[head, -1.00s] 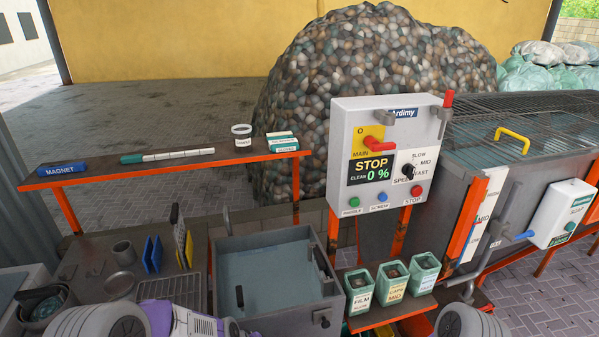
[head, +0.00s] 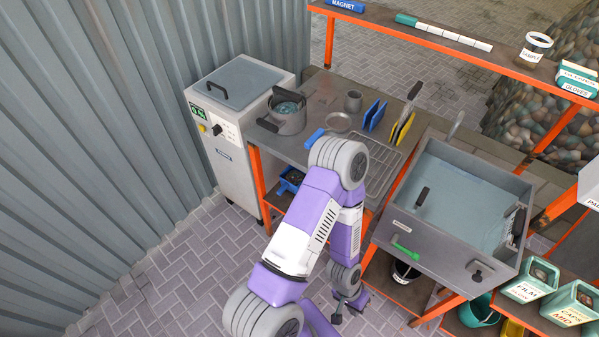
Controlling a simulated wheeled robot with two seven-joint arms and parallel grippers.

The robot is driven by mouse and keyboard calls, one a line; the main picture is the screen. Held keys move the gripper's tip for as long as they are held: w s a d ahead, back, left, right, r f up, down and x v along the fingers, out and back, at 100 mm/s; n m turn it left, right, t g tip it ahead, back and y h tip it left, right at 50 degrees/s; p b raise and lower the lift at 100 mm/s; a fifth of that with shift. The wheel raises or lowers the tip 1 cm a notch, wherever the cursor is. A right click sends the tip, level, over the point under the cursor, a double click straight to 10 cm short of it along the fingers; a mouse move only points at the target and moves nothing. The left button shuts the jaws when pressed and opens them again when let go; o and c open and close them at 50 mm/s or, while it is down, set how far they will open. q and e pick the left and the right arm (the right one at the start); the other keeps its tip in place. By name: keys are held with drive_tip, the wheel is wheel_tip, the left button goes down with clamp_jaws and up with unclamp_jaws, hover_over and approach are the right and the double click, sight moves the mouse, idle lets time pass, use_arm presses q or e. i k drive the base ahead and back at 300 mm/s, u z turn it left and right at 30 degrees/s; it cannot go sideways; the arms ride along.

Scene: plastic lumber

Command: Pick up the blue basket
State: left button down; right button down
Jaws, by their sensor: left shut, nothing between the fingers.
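A small blue basket (head: 288,182) with dark contents sits low at the left end of the workbench, below the bench top. My left arm partly covers its right side. My left gripper (head: 341,314) points down in front of the bench, low over the paving. It is shut and empty, to the right of the basket and nearer to me, apart from it. My right gripper is not in view.
A grey cabinet (head: 238,85) stands left of the basket. The bench holds a pot (head: 286,122), a wire rack (head: 384,165) and a water-filled basin (head: 455,195). Open paving (head: 190,265) lies at front left.

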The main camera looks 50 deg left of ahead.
sight(291, 178)
drive_tip(key=u, duration=1.8)
